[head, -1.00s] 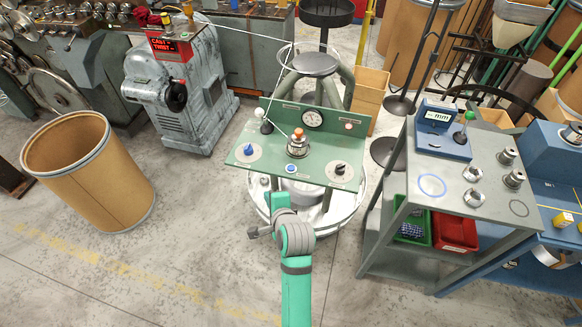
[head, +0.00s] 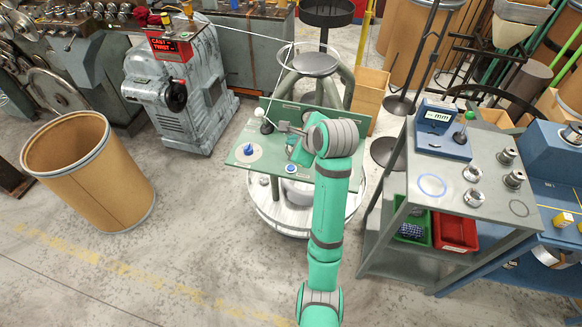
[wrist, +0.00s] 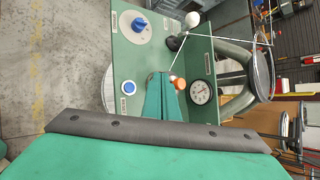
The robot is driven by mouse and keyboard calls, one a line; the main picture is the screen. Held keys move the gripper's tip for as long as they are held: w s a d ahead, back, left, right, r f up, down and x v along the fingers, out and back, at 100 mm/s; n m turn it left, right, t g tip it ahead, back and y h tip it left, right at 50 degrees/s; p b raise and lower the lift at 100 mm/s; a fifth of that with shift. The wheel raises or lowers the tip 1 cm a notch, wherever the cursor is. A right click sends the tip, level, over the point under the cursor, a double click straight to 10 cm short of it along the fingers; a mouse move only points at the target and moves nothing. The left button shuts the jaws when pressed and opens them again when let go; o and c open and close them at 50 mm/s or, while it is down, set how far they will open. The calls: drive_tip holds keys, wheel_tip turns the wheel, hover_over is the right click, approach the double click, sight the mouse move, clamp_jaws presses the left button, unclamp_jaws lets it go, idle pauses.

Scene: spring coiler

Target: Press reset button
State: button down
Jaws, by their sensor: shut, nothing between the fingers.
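My arm hides the panel's right side in the head view.
A white-ball lever (head: 258,112) rises at the panel's back left. A dial gauge (wrist: 201,92) is on the upright back plate. A grey cart (head: 450,165) stands to the right, a brown drum (head: 85,180) to the left. Floor between drum and panel is clear.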

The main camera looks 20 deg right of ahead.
drive_tip(key=shift+f, duration=4.4)
drive_tip(key=shift+f, duration=0.15)
drive_tip(key=shift+f, duration=0.3)
drive_tip(key=shift+f, duration=0.4)
drive_tip(key=shift+r, duration=0.85)
drive_tip(key=shift+r, duration=2.5)
